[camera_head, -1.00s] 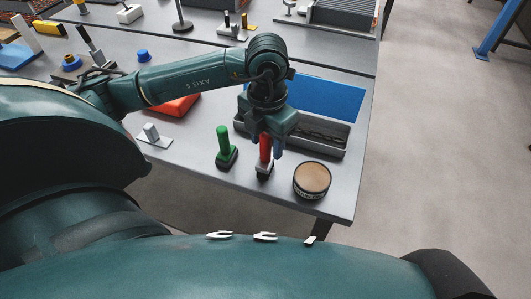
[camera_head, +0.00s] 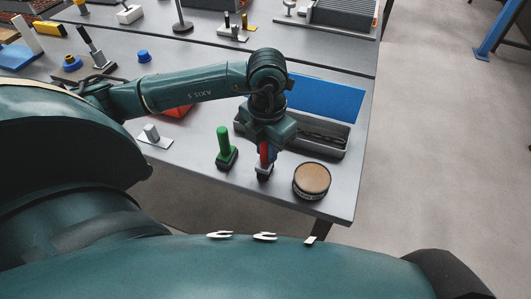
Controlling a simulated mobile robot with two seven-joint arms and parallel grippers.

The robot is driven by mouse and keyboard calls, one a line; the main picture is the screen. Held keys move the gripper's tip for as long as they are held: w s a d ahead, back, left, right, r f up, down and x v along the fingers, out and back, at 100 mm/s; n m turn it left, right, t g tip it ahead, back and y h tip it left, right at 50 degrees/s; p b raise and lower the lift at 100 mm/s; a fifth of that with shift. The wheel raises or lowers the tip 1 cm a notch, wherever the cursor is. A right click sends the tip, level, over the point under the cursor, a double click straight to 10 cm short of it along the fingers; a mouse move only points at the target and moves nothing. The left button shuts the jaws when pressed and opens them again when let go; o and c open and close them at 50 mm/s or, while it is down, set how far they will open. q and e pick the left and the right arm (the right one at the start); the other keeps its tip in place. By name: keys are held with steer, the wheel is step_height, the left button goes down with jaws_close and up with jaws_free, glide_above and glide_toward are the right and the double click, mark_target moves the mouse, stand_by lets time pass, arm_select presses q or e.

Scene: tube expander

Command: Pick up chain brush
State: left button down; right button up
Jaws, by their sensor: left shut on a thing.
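A brush with an upright red handle (camera_head: 264,154) and a dark base stands near the front edge of the bench. My left gripper (camera_head: 268,158) points down over it and is shut on its handle; the gripper body hides the handle's top. The brush base appears to be at bench level. A second brush with a green handle (camera_head: 223,143) stands upright just to the left, apart from the gripper. No label shows which of them is the chain brush. My right gripper is not in view.
A round tin with a tan top (camera_head: 312,180) stands close on the right. A grey tray (camera_head: 325,137) holding a dark chain-like thing lies behind the gripper, with a blue panel (camera_head: 328,98) beyond. A small metal block on a plate (camera_head: 153,135) is at left. The bench ends just in front.

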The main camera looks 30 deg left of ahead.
arm_select(q)
steer(key=shift+r, duration=0.15)
steer(key=shift+r, duration=0.3)
step_height(320, 180, up, 9)
steer(key=shift+r+b, duration=0.1)
steer(key=shift+b, duration=0.25)
stand_by(0.5)
stand_by(1.4)
